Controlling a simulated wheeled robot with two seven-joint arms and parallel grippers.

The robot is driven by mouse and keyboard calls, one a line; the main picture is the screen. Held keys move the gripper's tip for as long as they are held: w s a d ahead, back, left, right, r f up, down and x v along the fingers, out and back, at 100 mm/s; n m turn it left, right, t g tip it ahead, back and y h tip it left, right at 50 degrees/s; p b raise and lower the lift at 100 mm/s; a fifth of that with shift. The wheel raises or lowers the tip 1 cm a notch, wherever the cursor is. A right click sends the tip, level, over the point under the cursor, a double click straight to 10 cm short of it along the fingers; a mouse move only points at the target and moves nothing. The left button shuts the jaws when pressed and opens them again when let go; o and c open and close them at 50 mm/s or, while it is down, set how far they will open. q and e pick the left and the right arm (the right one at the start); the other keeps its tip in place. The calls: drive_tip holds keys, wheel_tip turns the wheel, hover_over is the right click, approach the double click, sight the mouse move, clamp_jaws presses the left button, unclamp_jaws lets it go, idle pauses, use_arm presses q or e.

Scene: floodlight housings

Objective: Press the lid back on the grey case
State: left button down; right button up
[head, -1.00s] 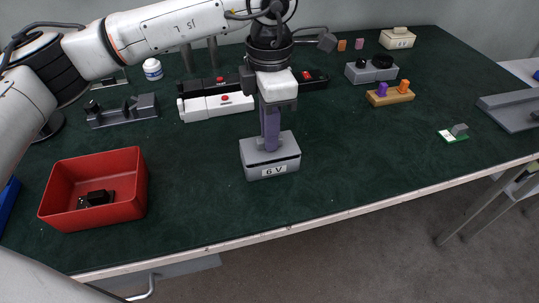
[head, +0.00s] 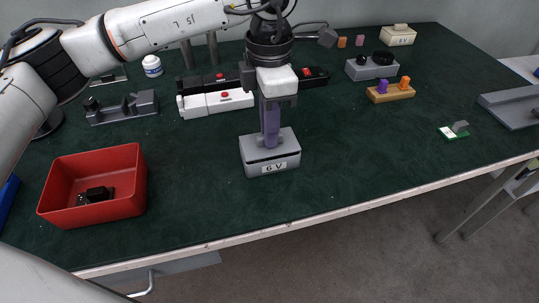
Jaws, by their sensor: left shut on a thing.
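The grey case (head: 259,169) with a "6 V" label stands on the green table near its front edge. Its grey lid (head: 287,140) lies on top. A dark line shows between lid and case at the front, and I cannot tell whether the lid is fully seated. My left gripper (head: 271,142) points straight down over the middle of the lid, shut on it. A narrow purple-grey upright part joins gripper and lid; the exact grip is hidden. My right gripper is not in view.
A red bin (head: 130,205) holding a small black part stands at left. A wooden block with pegs (head: 391,95) is at right. The table around the case is clear.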

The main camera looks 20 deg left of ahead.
use_arm(q)
drive_tip(key=shift+f+b, duration=0.45)
idle(0.4)
drive_tip(key=c, duration=1.7)
unclamp_jaws()
drive_tip(key=shift+r, duration=0.1)
wheel_tip(320, 180, up, 10)
drive_tip(key=shift+r, duration=0.1)
